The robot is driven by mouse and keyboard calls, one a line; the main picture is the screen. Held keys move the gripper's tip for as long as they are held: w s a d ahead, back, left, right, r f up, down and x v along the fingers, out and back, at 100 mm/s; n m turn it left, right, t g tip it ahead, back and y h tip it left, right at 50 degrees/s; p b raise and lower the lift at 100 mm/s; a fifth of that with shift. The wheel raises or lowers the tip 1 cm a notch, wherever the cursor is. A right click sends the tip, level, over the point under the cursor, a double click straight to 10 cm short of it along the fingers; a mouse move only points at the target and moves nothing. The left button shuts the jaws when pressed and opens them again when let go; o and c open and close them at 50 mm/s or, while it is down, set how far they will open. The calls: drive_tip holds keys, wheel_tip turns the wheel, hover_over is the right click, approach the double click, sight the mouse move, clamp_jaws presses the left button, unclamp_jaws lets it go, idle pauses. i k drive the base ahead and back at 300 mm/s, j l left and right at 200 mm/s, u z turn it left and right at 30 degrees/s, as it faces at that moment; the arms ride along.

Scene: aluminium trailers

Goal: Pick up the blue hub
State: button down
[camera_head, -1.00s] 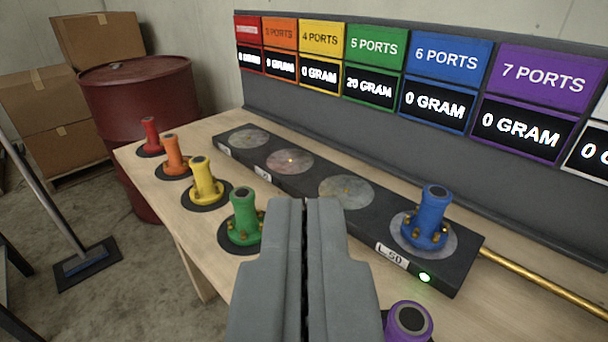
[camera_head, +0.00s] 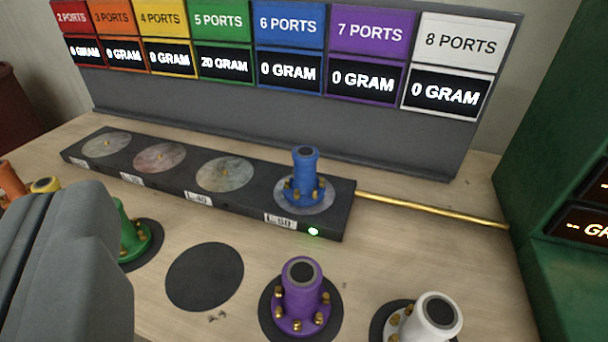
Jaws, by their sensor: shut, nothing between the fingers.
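The blue hub (camera_head: 305,181) stands upright on the rightmost round pad of a long black station (camera_head: 340,215). That pad is labelled L_50, and a green light glows beside the label. Brass-coloured studs ring the hub's base. My gripper (camera_head: 62,205) is at the lower left of the view, shut and empty, apart from the blue hub and to its left. It partly hides the green hub (camera_head: 130,236) and the yellow hub (camera_head: 46,185).
A purple hub (camera_head: 301,300) and a white hub (camera_head: 430,320) stand in front on black discs. An empty black disc (camera_head: 205,277) lies left of the purple hub. A brass rod (camera_head: 430,209) runs right from the station. A display board (camera_head: 300,110) stands behind; a green cabinet (camera_head: 560,150) is at right.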

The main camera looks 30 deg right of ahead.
sight(303, 189)
drive_tip(key=i+j+z, duration=0.1)
drive_tip(key=z, duration=0.35)
drive_tip(key=i+j+z, duration=0.1)
drive_tip(key=j+z, duration=0.3)
drive_tip(key=l, duration=0.1)
